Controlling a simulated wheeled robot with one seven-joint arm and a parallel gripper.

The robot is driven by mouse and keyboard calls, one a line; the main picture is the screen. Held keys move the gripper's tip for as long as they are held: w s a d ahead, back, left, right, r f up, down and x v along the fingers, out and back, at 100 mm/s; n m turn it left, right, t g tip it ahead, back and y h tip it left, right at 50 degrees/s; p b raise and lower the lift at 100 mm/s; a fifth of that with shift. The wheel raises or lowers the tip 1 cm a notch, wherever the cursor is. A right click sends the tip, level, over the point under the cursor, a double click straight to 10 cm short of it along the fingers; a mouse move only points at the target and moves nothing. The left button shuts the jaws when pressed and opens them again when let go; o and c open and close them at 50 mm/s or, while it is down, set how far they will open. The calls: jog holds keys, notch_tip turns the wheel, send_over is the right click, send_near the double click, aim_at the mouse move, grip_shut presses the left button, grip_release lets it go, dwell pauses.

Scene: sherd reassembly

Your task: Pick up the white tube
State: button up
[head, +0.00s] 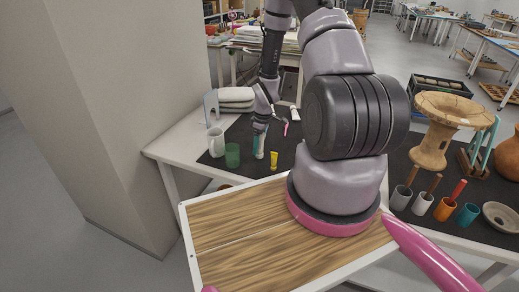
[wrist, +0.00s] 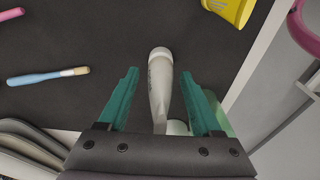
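The white tube (wrist: 160,85) appears to stand upright on the dark mat, cap end away from the wrist camera and thin end towards it. In the head view my gripper (head: 261,127) points down over the tube. The thin end is partly hidden by the gripper body in the wrist view.
The green cup (head: 232,155) and white mug (head: 216,143) are on the left. A blue brush (wrist: 48,76) and pink item (wrist: 10,14) lie farther back. A wooden-topped tray (head: 235,235) is in front.

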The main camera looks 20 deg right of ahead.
grip_shut()
notch_tip(320, 180, up, 10)
jog(key=shift+r, duration=0.1)
dwell(0.4)
